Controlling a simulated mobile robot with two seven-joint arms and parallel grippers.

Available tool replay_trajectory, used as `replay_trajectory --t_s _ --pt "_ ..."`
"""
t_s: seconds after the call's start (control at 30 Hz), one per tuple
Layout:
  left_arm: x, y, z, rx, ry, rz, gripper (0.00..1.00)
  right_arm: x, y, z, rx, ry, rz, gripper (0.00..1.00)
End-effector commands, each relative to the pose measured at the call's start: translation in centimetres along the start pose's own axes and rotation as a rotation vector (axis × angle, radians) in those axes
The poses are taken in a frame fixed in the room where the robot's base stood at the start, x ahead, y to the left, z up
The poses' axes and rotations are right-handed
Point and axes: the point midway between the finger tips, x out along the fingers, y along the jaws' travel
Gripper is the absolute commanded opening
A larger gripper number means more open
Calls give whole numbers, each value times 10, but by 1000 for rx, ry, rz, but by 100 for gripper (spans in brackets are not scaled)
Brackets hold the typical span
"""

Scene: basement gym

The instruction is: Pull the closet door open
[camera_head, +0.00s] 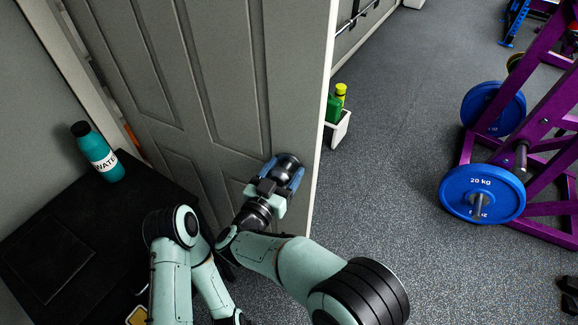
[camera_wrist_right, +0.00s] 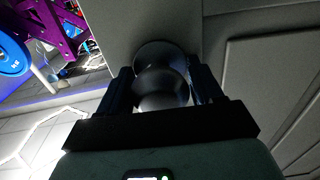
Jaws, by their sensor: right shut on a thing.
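The closet door (camera_head: 160,60) is a grey panelled door, standing ajar in the head view. Its free edge (camera_head: 322,120) is clear of any frame, and a gap shows along its left side. My right gripper (camera_head: 280,176) is at the door face near that edge. In the right wrist view, its two dark fingers (camera_wrist_right: 160,90) are shut on the round dark metal door knob (camera_wrist_right: 162,88), one on each side. The gripper hides part of the knob in the head view. My left arm is folded low at left; its gripper is out of view.
A black box-like surface (camera_head: 50,225) with a teal bottle (camera_head: 98,152) stands left of the door. A white bin (camera_head: 338,130) with green bottles (camera_head: 335,105) is beyond the door edge. A purple rack (camera_head: 540,100) with blue plates (camera_head: 482,193) stands at right. Grey floor between is open.

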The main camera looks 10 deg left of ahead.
Motion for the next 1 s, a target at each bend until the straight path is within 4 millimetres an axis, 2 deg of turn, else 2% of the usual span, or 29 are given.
replay_trajectory --t_s 0.3,0.7,0.73,0.77,1.0 --pt "1 0 0 0 0 0 43 -10 -2 1 -3 -2 13 11" --pt "1 0 0 0 0 0 43 -10 -2 1 -2 -2 14 11" --pt "1 0 0 0 0 0 43 -10 -2 1 -2 -2 14 72" --pt "1 0 0 0 0 0 43 -10 -2 1 -2 -2 14 79" --pt "1 0 0 0 0 0 43 -10 -2 0 -1 -1 14 79"
